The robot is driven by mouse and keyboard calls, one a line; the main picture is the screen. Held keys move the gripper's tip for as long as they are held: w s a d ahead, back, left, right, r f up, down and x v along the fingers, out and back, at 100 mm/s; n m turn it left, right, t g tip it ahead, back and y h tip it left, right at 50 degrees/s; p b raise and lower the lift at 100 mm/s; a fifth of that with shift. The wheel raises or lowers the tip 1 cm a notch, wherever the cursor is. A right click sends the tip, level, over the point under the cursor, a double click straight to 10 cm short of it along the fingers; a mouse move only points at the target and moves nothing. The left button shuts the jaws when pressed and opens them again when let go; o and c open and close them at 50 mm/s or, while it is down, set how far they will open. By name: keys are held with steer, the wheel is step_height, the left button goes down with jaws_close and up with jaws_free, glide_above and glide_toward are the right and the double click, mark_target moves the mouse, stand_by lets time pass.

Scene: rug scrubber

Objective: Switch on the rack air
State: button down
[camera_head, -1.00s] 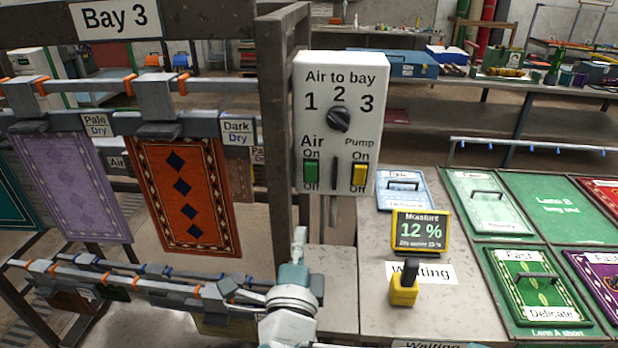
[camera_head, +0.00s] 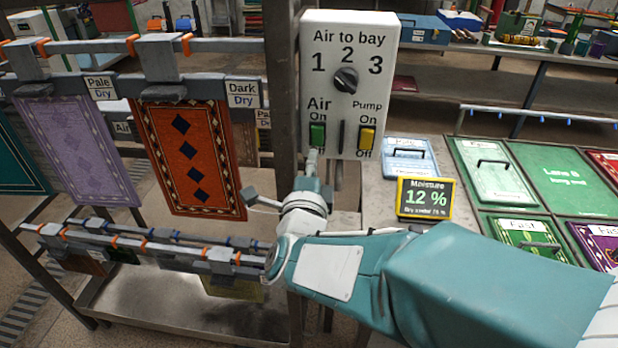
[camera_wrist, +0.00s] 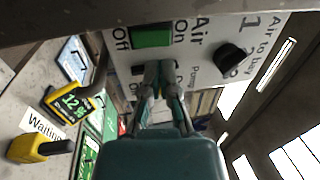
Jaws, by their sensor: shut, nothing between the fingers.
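A white control panel (camera_head: 370,45) headed "Air to bay" hangs on a grey post. Its round black knob (camera_head: 345,80) sits below the numbers 1, 2 and 3. The green Air switch (camera_head: 317,135) is at lower left, between On and Off. The yellow Pump switch (camera_head: 366,138) is at lower right. My gripper (camera_head: 312,158) is shut and empty, its tips just below the green switch in the head view. In the wrist view, my gripper (camera_wrist: 158,68) points at the panel close under the green switch (camera_wrist: 152,37); I cannot tell whether it touches.
A rack with hanging rugs, including a red one (camera_head: 187,160) and a purple one (camera_head: 72,140), stands at left. A moisture meter (camera_head: 426,198) reading 12 % and a table of rug panels (camera_head: 550,185) lie right. The grey post (camera_head: 285,100) stands close beside my gripper.

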mark_target(318, 133)
steer(key=w, duration=0.5)
steer(key=shift+d+r, duration=0.1)
steer(key=shift+r, duration=0.3)
steer(key=shift+w+r, duration=0.1)
steer(key=shift+w+r+g, duration=0.1)
steer(key=shift+r+g, duration=0.05)
steer(key=shift+g, duration=0.15)
steer(key=shift+d, duration=0.1)
